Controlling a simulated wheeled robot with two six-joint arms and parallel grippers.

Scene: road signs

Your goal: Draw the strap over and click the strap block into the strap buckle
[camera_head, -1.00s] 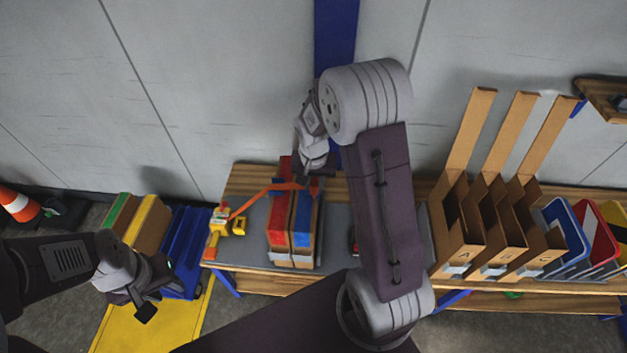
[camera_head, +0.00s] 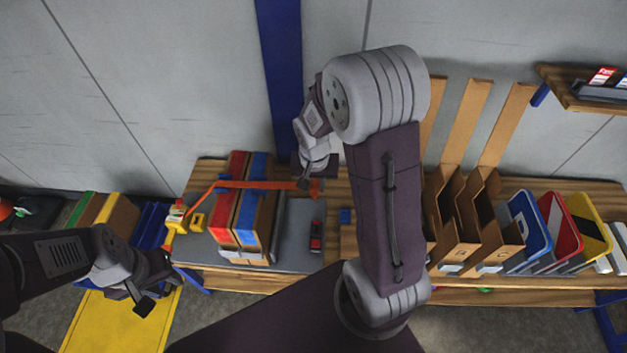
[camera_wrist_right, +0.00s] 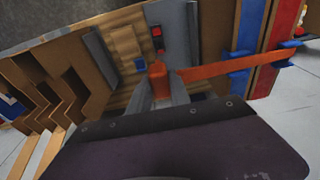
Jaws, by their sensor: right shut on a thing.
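The orange strap (camera_head: 265,185) runs from a yellow holder (camera_head: 180,217) at the left, over the red and blue boxes (camera_head: 240,215), to my right gripper (camera_head: 311,184). That gripper is shut on the orange strap block (camera_wrist_right: 158,80), which it holds to the right of the boxes. A small black and red piece, seemingly the strap buckle (camera_head: 317,237), lies on the grey mat, apart from the block; it also shows in the right wrist view (camera_wrist_right: 158,37). My left gripper (camera_head: 156,291) is open and empty at the lower left, in front of the bench.
A small blue block (camera_head: 345,215) sits right of the buckle. Cardboard holders (camera_head: 460,225) and leaning road signs (camera_head: 560,235) fill the bench's right side. A yellow floor mat (camera_head: 115,325) lies at lower left. A wall stands behind the bench.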

